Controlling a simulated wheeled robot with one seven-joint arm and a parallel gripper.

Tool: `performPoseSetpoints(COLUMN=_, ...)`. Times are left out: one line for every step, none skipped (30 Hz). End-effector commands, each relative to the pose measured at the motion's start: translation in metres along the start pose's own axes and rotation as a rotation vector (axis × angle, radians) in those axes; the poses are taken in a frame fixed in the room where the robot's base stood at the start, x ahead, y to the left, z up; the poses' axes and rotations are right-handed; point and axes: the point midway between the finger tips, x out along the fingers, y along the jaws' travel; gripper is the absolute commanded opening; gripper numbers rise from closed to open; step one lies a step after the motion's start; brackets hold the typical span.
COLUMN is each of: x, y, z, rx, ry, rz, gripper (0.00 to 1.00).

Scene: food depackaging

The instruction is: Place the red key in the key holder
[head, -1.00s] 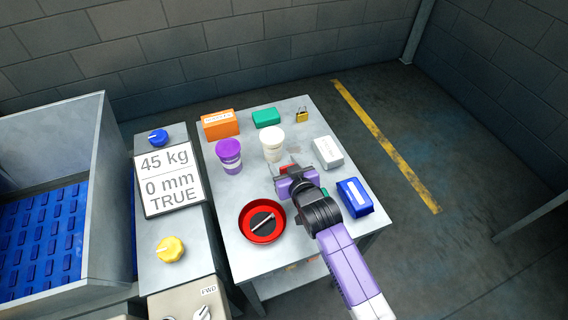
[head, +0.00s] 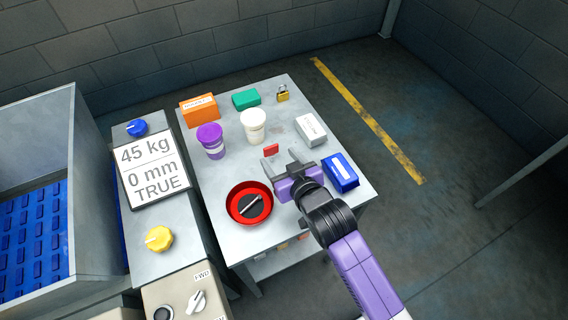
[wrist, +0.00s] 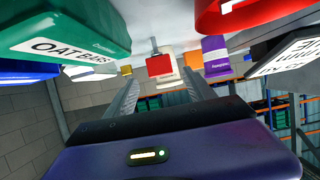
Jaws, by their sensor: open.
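The red key (head: 271,150) is near the middle of the table, beyond my gripper. In the wrist view its red head (wrist: 159,66) shows between my fingers, with a short grey stem running toward the tabletop; what the stem sits in is unclear. My gripper (head: 281,161) is open and empty, low over the table. Its two fingers (wrist: 160,88) point toward the key, and the key looks just beyond the tips, not gripped. I cannot make out a key holder for certain.
A red bowl (head: 232,212) with a dark and silver item is left of my gripper. A blue box (head: 341,173) is close on the right. White (head: 253,124) and purple (head: 210,140) tubs stand beyond.

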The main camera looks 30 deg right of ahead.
Motion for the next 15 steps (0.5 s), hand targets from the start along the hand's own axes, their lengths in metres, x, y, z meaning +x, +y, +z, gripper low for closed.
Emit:
performPoseSetpoints(x=-0.008, y=0.000, z=0.001, rx=0.000, ry=-0.001, rz=0.000, gripper=0.63)
performPoseSetpoints(x=-0.011, y=0.000, z=0.001, rx=0.000, ry=-0.001, rz=0.000, gripper=0.63)
performPoseSetpoints(x=-0.015, y=0.000, z=0.002, rx=0.000, ry=-0.002, rz=0.001, gripper=0.63)
performPoseSetpoints(x=-0.018, y=0.000, z=0.001, rx=0.000, ry=-0.001, rz=0.001, gripper=0.63)
performPoseSetpoints(x=-0.020, y=0.000, z=0.000, rx=0.000, ry=0.000, rz=0.000, gripper=0.63)
performPoseSetpoints(x=-0.022, y=0.000, z=0.001, rx=0.000, ry=-0.001, rz=0.000, gripper=0.63)
performPoseSetpoints(x=-0.023, y=0.000, z=0.001, rx=0.000, ry=-0.001, rz=0.001, gripper=0.63)
performPoseSetpoints(x=-0.024, y=0.000, z=0.001, rx=0.000, ry=-0.001, rz=0.000, gripper=0.63)
performPoseSetpoints(x=-0.025, y=0.000, z=0.000, rx=0.000, ry=-0.001, rz=0.000, gripper=0.63)
performPoseSetpoints(x=-0.025, y=0.000, z=0.000, rx=0.000, ry=0.000, rz=0.001, gripper=0.63)
performPoseSetpoints(x=-0.025, y=0.000, z=0.000, rx=0.000, ry=0.000, rz=0.001, gripper=0.63)
performPoseSetpoints(x=-0.025, y=0.000, z=0.000, rx=0.000, ry=0.000, rz=0.000, gripper=0.63)
performPoseSetpoints(x=-0.025, y=0.000, z=0.000, rx=0.000, ry=0.000, rz=0.000, gripper=0.63)
performPoseSetpoints(x=-0.025, y=0.000, z=0.000, rx=0.000, ry=0.000, rz=0.000, gripper=0.63)
performPoseSetpoints(x=-0.025, y=0.000, z=0.000, rx=0.000, ry=-0.001, rz=0.000, gripper=0.63)
